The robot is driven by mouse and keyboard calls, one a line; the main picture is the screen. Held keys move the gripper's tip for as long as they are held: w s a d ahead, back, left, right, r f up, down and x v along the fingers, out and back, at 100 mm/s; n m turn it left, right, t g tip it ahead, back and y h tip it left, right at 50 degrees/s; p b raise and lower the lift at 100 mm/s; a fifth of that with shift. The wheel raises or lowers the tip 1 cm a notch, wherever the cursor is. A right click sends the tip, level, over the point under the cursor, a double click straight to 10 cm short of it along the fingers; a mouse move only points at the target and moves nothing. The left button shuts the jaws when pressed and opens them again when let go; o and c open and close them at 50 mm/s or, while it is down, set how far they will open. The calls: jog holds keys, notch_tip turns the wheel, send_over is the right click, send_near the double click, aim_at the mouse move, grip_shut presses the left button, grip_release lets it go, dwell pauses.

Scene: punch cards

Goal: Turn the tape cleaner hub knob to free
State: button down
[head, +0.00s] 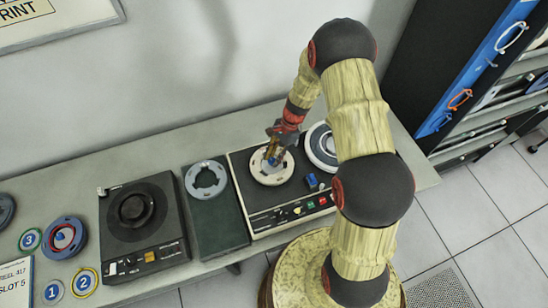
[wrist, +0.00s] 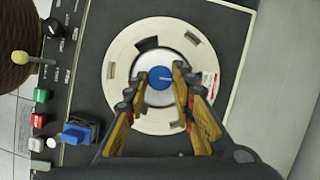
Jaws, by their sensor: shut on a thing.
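The tape cleaner (head: 262,208) is a dark-topped machine with a pale edge on the bench. Its left hub carries a white reel (wrist: 124,47), also seen in the head view (head: 262,177). The blue hub knob (wrist: 160,82) sits at the reel's centre, with a pale mark pointing right in the wrist view. My gripper (wrist: 161,78) is over the hub, its two yellow-brown fingers on either side of the knob and shut on it.
A second reel (head: 321,148) is on the cleaner's right side, partly behind my arm. A blue block-like part (wrist: 80,131) and coloured buttons (wrist: 38,120) lie near the hub.

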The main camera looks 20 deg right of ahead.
jog(key=n, duration=0.2)
jog(key=n+g, duration=0.1)
jog(key=n+h+b, duration=0.1)
jog(key=n, duration=0.1)
jog(key=shift+w+a+n+g, duration=0.1)
jog(key=shift+w+n+g, duration=0.2)
dwell(0.4)
jog(key=c, duration=1.5)
grip_release()
jog(key=v, duration=1.2)
jog(key=shift+a, duration=0.2)
jog(key=shift+n, duration=0.3)
